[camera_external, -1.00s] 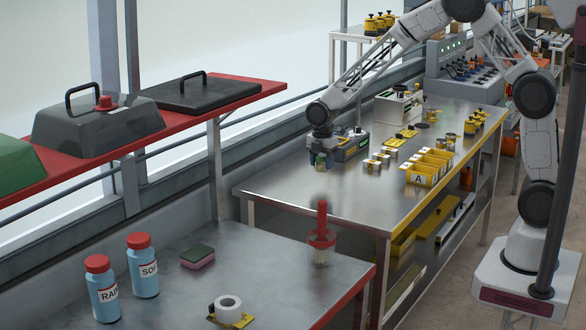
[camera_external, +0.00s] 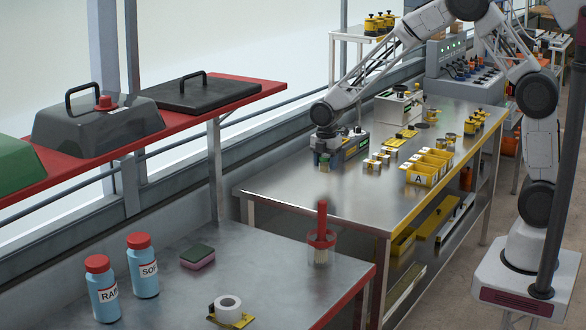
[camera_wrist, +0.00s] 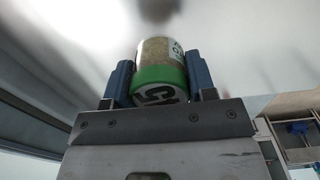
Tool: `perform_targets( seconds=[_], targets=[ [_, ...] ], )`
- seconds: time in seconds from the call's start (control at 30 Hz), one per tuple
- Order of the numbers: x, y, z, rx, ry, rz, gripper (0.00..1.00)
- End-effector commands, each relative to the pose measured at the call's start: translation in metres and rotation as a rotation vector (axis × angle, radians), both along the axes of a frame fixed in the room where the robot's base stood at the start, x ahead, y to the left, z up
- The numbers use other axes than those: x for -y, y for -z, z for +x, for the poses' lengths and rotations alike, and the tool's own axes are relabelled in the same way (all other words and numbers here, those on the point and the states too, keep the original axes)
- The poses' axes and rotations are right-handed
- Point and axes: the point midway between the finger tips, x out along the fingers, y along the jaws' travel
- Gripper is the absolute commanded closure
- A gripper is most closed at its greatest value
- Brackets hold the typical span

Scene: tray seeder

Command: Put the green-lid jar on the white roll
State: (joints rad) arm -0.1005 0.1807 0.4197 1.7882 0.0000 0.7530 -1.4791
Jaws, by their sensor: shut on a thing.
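My gripper (camera_external: 324,163) is over the left part of the far steel table in the external view. In the wrist view, its two blue fingers (camera_wrist: 160,78) are shut on the green-lid jar (camera_wrist: 158,73), one on each side. The green lid faces the wrist camera, and the glass body with a white label points away. The jar is too small to make out clearly in the external view. The white roll (camera_external: 229,302) lies with a yellow and black piece on the near table, below and left of my gripper.
The near table (camera_external: 160,283) also holds a red-handled brush in a cup (camera_external: 321,245), a sponge (camera_external: 198,257) and two blue bottles (camera_external: 143,268) with red caps. Yellow bins (camera_external: 427,172) and small jars stand on the far table (camera_external: 300,195). A red shelf (camera_external: 230,93) with lids is upper left.

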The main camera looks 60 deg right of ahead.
Motion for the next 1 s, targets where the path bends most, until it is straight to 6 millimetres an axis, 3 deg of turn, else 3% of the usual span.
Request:
perform_targets(
  seconds=[0.33,0.53,0.77,1.0],
  targets=[
    [-0.002,0.0,0.0,0.0,-0.005,0.0,0.74],
    [-0.018,0.0,0.001,0.0,-0.038,0.0,0.74],
    [-0.062,0.001,0.0,0.0,-0.13,0.0,0.74],
    [-0.125,0.001,-0.004,0.0,-0.262,0.0,0.74]
  ],
)
